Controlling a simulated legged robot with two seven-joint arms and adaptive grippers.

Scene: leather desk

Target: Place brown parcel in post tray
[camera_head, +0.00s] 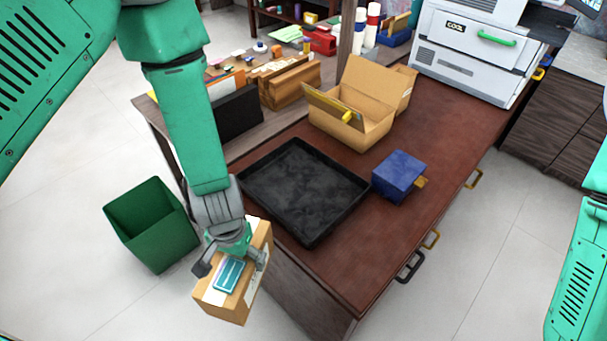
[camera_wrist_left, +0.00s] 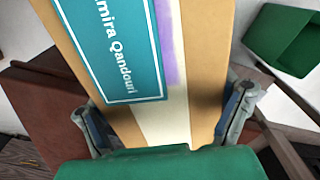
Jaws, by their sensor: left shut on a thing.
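The brown parcel (camera_head: 233,304) is a cardboard box with a teal label and white tape. My left gripper (camera_head: 229,263) is shut on it, with a finger on either side, and holds it off the near left edge of the desk, tilted. In the left wrist view the parcel (camera_wrist_left: 197,70) fills the middle, between the fingers of the left gripper (camera_wrist_left: 165,120), and its label reads "mira Qandouri" in part. The black post tray (camera_head: 305,190) lies empty on the desk, to the right of and beyond the parcel. My right gripper is out of view.
A blue box (camera_head: 399,175) stands right of the tray. An open cardboard box (camera_head: 350,120) stands behind it. A green bin (camera_head: 151,225) is on the floor at left and shows in the left wrist view (camera_wrist_left: 283,40). A white printer (camera_head: 468,50) stands at the back right.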

